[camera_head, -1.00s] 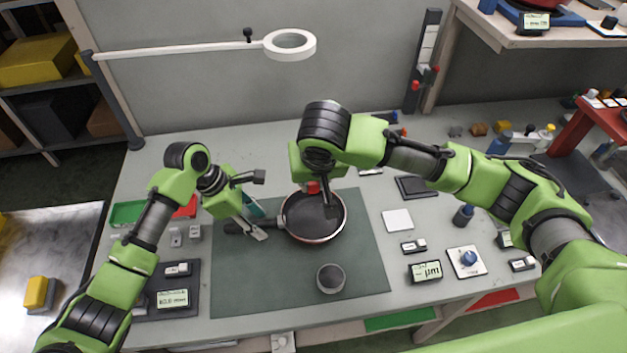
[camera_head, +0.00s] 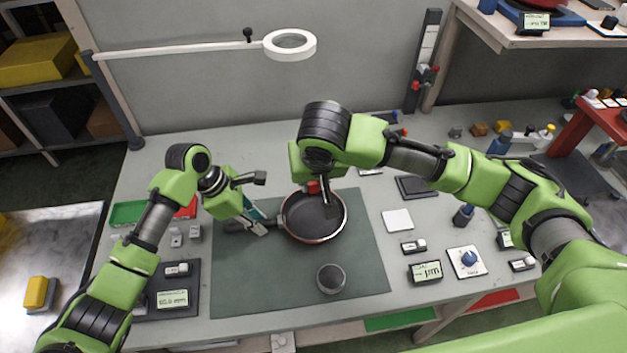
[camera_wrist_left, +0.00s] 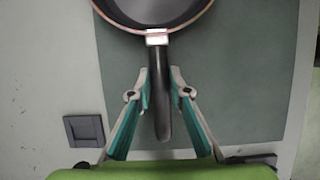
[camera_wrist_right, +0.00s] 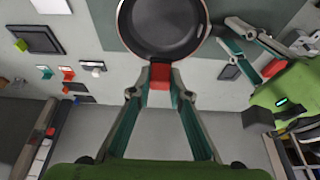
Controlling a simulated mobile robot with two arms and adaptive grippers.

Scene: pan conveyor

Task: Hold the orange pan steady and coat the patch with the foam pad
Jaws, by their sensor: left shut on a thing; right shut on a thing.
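The pan (camera_head: 313,220), dark inside with a copper-orange rim, sits on the green mat (camera_head: 355,255), its handle (camera_head: 237,226) pointing left. My left gripper (camera_head: 264,229) is shut on the handle; the left wrist view shows the handle (camera_wrist_left: 160,100) between its fingers (camera_wrist_left: 161,76). My right gripper (camera_head: 315,182) is shut on a red block (camera_head: 312,187), apparently the pad's holder, at the pan's far rim. The block also shows in the right wrist view (camera_wrist_right: 160,76). I cannot make out a patch in the pan.
A round grey container (camera_head: 331,279) stands on the mat in front of the pan. A white square (camera_head: 397,219) and small display units (camera_head: 425,271) lie to the right. A dark tray with a display (camera_head: 172,299) lies to the left. A ring lamp (camera_head: 290,44) hangs behind.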

